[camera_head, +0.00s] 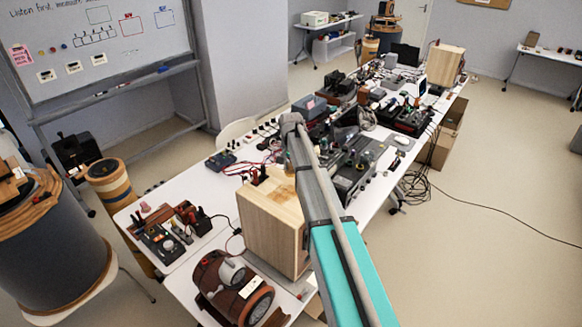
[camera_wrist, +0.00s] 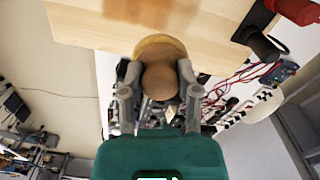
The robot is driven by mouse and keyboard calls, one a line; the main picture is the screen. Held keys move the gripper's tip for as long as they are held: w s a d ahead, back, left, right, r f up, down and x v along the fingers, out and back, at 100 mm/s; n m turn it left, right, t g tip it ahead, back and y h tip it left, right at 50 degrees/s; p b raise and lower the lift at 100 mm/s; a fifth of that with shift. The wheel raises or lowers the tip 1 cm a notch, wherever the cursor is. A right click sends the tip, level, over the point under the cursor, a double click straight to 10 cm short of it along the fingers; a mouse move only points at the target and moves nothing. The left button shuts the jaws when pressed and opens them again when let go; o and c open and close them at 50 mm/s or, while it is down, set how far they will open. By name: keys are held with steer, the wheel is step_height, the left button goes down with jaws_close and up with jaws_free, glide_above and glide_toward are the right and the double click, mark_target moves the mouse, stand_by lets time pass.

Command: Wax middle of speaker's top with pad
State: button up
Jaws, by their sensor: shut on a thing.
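The speaker (camera_head: 270,228) is a pale wooden box on the near part of the white table, and its light wood top (camera_wrist: 105,22) fills the upper wrist view. My gripper (camera_wrist: 159,82) is shut on the round knob (camera_wrist: 160,82) of a wooden pad (camera_wrist: 160,42). The pad's disc overlaps the edge of the speaker's top in the wrist view. I cannot tell whether it touches the wood. In the head view my arm covers part of the speaker's top, and the pad and fingers cannot be made out.
A black clip (camera_wrist: 264,46) and a red one (camera_wrist: 299,10) lie at the top's right side in the wrist view. A brown motor-like device (camera_head: 232,287) stands in front of the speaker. Tools and electronics (camera_head: 172,236) crowd the white table (camera_head: 190,188).

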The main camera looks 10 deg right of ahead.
stand_by(0.3)
steer(key=shift+r+p, duration=1.5)
steer(key=shift+r, duration=0.05)
steer(key=shift+f, duration=0.1)
